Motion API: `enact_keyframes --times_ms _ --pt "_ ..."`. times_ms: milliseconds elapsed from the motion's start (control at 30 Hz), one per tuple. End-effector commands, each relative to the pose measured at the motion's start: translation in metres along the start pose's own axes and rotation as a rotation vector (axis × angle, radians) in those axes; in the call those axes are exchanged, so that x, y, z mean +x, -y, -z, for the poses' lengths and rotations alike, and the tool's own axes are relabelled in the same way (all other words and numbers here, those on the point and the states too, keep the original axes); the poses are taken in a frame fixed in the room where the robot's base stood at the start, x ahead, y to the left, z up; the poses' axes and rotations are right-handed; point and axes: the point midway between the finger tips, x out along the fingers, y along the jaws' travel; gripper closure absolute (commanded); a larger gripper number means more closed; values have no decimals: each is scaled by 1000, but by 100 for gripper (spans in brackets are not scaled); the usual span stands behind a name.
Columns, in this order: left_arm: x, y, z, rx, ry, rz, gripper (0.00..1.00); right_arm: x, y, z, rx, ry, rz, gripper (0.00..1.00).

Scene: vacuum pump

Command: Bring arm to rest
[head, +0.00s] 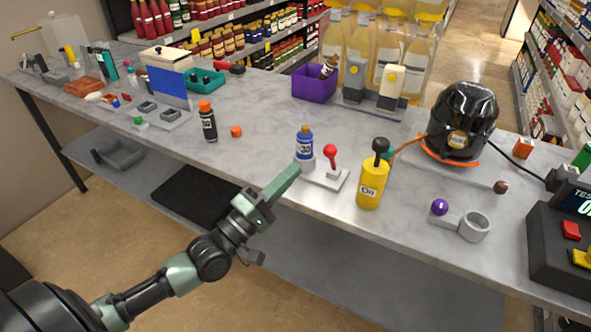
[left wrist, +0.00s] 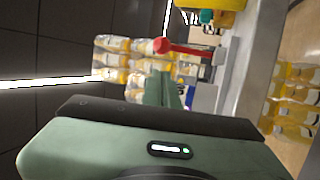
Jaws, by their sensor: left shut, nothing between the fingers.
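My left gripper (head: 284,182) is shut and empty in the head view. It is in front of the table's front edge, just below and left of a small grey stand with a red-knobbed lever (head: 331,168). A blue bottle (head: 304,143) stands behind the gripper tip, apart from it as far as I can tell. In the left wrist view the shut fingers (left wrist: 163,92) point toward the red lever (left wrist: 180,47), which shows sideways. My right gripper is not in view.
A yellow oil bottle (head: 372,182) stands right of the lever, with a black pump (head: 462,120) behind it. A black-and-orange bottle (head: 207,121) and a purple bin (head: 315,84) stand on the table (head: 262,110).

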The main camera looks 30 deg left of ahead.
Motion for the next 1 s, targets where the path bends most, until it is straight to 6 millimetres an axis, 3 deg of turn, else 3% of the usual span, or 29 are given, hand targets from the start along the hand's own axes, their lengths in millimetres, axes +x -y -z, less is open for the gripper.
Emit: enact_keyframes --times_ms 433,533,633,867,1000 --pt "0 2 -2 6 4 8 100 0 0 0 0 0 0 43" --pt "-4 14 -18 59 34 69 100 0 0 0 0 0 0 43" --pt "-13 38 -49 179 104 189 100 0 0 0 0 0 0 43" --pt "-63 99 -112 555 346 528 100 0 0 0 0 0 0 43" --pt "-116 128 -133 793 547 763 100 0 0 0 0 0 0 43"
